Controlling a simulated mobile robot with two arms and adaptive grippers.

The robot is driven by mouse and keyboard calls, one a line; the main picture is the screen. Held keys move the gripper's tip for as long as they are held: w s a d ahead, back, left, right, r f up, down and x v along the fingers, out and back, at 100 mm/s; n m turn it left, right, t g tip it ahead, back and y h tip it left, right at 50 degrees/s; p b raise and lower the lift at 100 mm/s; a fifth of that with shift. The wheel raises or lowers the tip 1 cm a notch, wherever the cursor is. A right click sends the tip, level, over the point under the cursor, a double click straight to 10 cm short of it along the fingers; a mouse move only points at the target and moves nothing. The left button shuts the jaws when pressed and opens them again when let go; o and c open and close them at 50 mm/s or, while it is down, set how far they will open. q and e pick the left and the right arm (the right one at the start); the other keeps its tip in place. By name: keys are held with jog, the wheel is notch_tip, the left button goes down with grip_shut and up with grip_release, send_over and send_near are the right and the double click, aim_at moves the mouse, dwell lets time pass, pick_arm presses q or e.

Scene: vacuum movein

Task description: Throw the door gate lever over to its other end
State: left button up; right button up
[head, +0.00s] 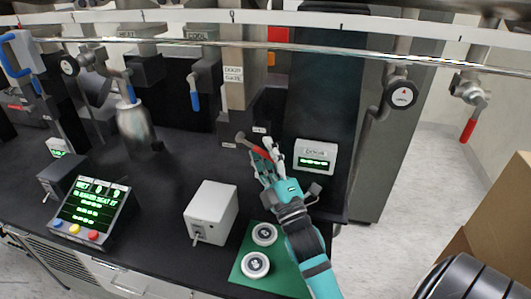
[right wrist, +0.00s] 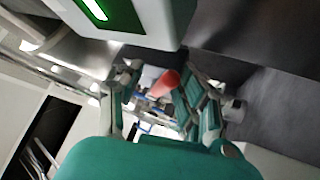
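The door gate lever (head: 262,153) has a red grip and a metal shaft, and it slants from upper left to lower right on the dark bench. It stands below a post labelled "DOOR GATE" (head: 233,75). My right gripper (head: 264,163) reaches in from the lower right with its fingertips at the red grip. In the right wrist view, the red grip (right wrist: 165,83) lies between the spread fingers of this gripper (right wrist: 158,92), nearer the right-hand finger. The fingers look open; contact is not clear. My left gripper is out of view.
A "DOOR" display box (head: 314,155) stands right beside the gripper. A white box (head: 211,212), a green mat (head: 245,270) with two round pieces and a control panel (head: 88,210) lie nearer. A metal rail (head: 290,46) crosses above. A cardboard box (head: 500,220) stands at right.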

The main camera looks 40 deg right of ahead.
jog(key=shift+f, duration=0.15)
jog(key=v, duration=0.7)
jog(key=shift+s, duration=0.25)
